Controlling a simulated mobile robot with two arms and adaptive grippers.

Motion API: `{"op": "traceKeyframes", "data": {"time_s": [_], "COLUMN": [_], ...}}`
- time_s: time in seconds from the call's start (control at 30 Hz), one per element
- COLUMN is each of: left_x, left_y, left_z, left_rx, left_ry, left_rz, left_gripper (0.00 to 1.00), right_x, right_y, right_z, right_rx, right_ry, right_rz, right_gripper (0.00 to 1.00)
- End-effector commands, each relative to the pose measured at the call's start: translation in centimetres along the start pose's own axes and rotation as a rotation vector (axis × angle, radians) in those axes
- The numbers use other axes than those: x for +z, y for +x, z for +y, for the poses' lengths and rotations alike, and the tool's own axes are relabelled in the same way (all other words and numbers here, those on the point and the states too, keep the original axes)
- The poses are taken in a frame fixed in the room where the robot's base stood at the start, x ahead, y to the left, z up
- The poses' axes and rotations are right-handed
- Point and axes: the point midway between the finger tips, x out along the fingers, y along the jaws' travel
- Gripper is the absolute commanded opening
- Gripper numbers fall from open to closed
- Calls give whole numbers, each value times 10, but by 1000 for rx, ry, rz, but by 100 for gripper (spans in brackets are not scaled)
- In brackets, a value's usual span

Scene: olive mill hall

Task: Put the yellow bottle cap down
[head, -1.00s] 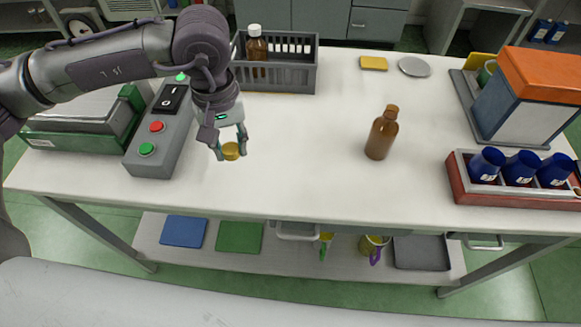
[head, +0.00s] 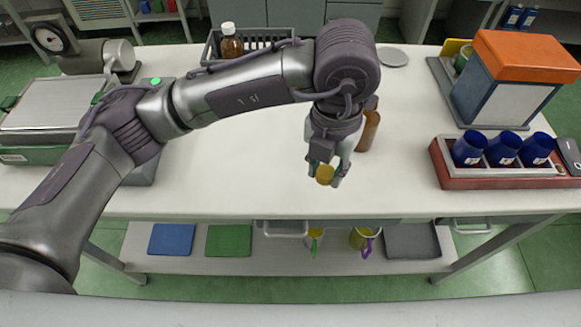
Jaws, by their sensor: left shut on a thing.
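The yellow bottle cap (head: 325,174) is a small round yellow piece between the fingertips of my left gripper (head: 326,178). The gripper points down over the front middle of the white table (head: 240,185) and is shut on the cap. I cannot tell whether the cap touches the table or hangs just above it. The brown bottle (head: 369,131) stands upright just behind and to the right of the gripper, partly hidden by my left arm. My right gripper is not in view.
A grey crate (head: 212,48) with a white-capped brown bottle (head: 231,42) stands at the back. A red tray (head: 500,183) with blue cups (head: 503,148) and an orange-topped box (head: 515,85) are at the right. The table's front middle is clear.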

Motion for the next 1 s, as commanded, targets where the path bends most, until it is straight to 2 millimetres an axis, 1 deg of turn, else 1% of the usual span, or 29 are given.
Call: {"op": "traceKeyframes", "data": {"time_s": [0.07,0.17,0.27,0.5,0.63,0.73,0.87,1.0], "left_x": [1,5,13,38,48,52,53,52], "left_y": [0,4,15,47,61,67,73,91], "left_z": [-4,3,20,69,88,95,98,98], "left_rx": [-1,0,1,1,0,0,0,0], "left_ry": [-49,-80,-86,-84,-80,-76,-74,-75], "left_rz": [0,2,3,3,2,1,1,4], "left_gripper": [0,0,0,0,0,0,0,0], "right_x": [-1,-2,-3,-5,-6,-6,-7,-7], "right_y": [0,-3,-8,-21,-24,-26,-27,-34], "right_z": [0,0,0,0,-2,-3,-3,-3], "right_rx": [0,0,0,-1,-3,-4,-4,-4], "right_ry": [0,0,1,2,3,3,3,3], "right_rz": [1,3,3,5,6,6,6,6], "right_gripper": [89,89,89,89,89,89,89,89]}}
